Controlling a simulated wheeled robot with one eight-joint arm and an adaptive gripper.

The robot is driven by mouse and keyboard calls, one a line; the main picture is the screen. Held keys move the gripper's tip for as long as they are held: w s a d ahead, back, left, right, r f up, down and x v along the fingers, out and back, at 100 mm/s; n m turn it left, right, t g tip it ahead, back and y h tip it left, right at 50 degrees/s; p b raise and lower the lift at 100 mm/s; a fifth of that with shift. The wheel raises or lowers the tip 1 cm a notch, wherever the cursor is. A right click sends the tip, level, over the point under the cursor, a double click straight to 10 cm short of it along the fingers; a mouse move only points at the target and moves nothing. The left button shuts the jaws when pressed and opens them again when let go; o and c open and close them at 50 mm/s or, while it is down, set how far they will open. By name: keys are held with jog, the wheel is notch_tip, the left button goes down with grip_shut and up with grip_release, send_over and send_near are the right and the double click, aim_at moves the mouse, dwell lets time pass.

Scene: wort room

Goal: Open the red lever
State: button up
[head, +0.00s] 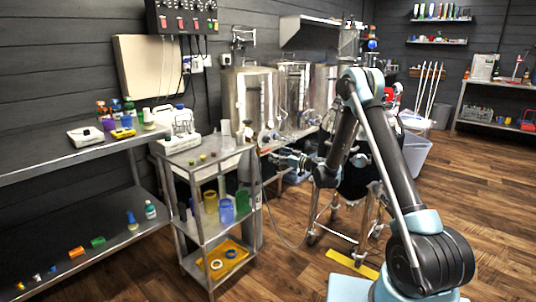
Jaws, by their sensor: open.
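I cannot tell whether the gripper touches anything.
A steel cart (208,225) with jars and a yellow tray stands left of the gripper. A shelf bench (70,158) is at far left. A wheeled frame (342,226) stands behind my arm. Wooden floor (480,185) is clear at right.

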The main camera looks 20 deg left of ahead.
aim_at(268, 150)
jog(key=x, duration=0.7)
jog(key=shift+a, duration=0.15)
jog(key=c, duration=1.1)
